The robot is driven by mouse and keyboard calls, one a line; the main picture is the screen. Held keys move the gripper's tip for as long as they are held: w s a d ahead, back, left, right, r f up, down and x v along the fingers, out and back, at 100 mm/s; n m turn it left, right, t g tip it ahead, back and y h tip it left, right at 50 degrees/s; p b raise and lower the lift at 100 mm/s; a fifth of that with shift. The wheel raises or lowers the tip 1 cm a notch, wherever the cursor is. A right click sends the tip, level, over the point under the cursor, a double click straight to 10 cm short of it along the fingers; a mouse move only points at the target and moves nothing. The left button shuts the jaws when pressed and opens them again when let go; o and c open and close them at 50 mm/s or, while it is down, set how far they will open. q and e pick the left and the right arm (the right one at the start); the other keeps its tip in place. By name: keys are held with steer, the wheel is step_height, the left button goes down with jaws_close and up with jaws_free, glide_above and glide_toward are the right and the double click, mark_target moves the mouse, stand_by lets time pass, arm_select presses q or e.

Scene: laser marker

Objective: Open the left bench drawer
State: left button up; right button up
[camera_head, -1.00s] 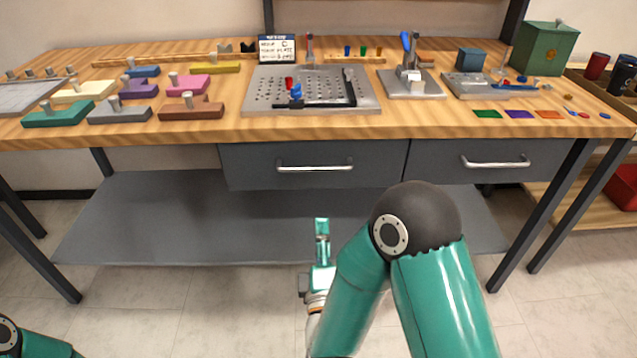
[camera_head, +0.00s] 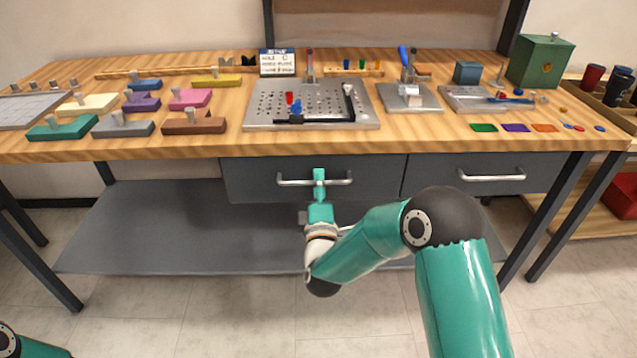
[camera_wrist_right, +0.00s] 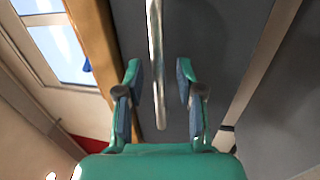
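The left bench drawer (camera_head: 250,183) is a grey front under the wooden top, flush with the bench frame. Its silver bar handle (camera_head: 294,182) runs across it. My right gripper (camera_head: 319,174) is at the right part of this handle in the head view. In the right wrist view the gripper (camera_wrist_right: 158,82) is open, with the handle (camera_wrist_right: 156,60) between its two fingers and a gap on each side. No finger clearly touches the bar. Of my left arm only a teal part shows at the lower left corner; its gripper is out of view.
The right drawer (camera_head: 450,172) with its own handle (camera_head: 491,175) is shut. The bench top holds coloured blocks, a perforated plate (camera_head: 260,113) and a green box (camera_head: 541,62). A grey lower shelf (camera_head: 180,225) lies below, and table legs stand at both sides.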

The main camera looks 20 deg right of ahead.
steer(key=shift+w, duration=0.2)
jaws_close()
stand_by(0.4)
